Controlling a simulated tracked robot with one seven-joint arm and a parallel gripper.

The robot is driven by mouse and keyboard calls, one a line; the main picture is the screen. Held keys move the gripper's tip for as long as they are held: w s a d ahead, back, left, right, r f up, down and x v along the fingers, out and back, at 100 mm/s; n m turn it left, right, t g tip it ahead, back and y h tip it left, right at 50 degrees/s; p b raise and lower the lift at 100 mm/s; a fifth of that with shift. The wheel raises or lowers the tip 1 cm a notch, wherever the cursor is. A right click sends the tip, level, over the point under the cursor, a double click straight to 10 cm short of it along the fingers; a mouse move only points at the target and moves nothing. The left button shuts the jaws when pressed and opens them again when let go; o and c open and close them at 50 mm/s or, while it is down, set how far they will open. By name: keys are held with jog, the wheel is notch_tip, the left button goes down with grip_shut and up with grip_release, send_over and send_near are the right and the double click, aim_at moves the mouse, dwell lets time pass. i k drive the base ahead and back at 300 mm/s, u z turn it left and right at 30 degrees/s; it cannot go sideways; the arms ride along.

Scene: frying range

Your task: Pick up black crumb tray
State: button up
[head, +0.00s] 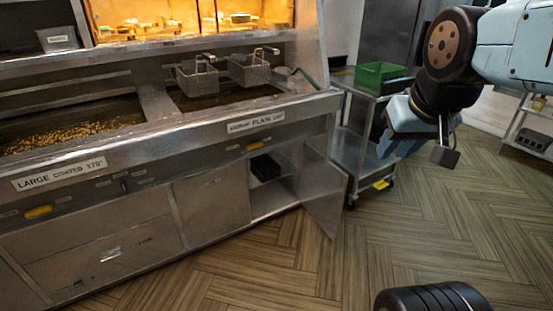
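A black, box-like thing that looks like the crumb tray (265,168) sits inside the open cabinet under the fryer, on an upper level to the left. It is small and dark in the picture, so its shape is hard to make out. My gripper (444,150) hangs in the air at the right, in front of the trolley and well away from the cabinet. I see it from the side, and I cannot tell how far apart its fingers are. Nothing shows in it.
The cabinet door (325,190) stands open to the right of the opening. A metal trolley (356,150) with a green crate (380,75) stands beyond it. Two fry baskets (197,80) rest over the fryer. The wooden floor (290,260) in front is clear.

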aim_at(264, 164)
jog(key=z, duration=0.05)
jog(key=i, duration=1.2)
jog(key=u, duration=0.35)
